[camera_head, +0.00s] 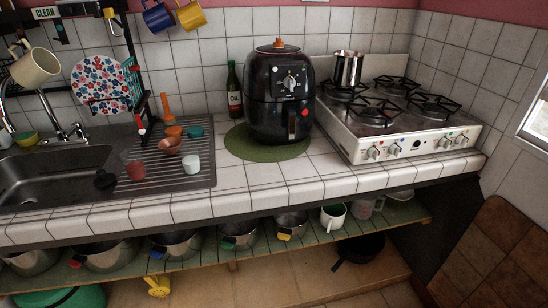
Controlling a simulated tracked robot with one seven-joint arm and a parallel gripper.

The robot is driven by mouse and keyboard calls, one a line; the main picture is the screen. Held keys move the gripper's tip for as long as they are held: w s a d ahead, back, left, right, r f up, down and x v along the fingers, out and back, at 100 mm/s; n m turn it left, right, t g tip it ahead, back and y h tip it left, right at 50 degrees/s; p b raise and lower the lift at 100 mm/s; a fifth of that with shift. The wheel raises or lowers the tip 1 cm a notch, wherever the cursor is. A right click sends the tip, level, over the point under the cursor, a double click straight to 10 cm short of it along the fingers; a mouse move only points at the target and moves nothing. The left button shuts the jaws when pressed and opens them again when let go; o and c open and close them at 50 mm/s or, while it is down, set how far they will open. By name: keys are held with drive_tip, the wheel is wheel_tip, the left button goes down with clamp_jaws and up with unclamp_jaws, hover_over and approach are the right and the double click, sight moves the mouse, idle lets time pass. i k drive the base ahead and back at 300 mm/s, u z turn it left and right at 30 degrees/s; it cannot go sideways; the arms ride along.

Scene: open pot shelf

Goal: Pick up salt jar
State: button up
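I cannot pick out a salt jar for certain in the head view. A small white cup-like container (192,164) stands on the ribbed drainboard. A clear container with something reddish in it (134,164) stands to its left, near the sink edge. A dark bottle labelled OIL (234,90) stands against the back wall, left of the black air fryer (281,95). The area behind the fryer is hidden. My gripper is not in view.
A white gas stove (400,148) fills the right of the counter; a metal pot (348,68) is on it. The steel sink (60,185) is at left. Several pots line the open shelf (325,238) below. The front counter tiles (240,203) are clear.

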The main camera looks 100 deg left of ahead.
sight(188, 153)
drive_tip(key=z, duration=0.65)
drive_tip(key=i, duration=0.2)
drive_tip(key=u, duration=2.4)
drive_tip(key=i, duration=0.15)
drive_tip(key=u, duration=1.8)
drive_tip(key=i, duration=1)
drive_tip(key=z, duration=0.2)
drive_tip(key=k, duration=0.85)
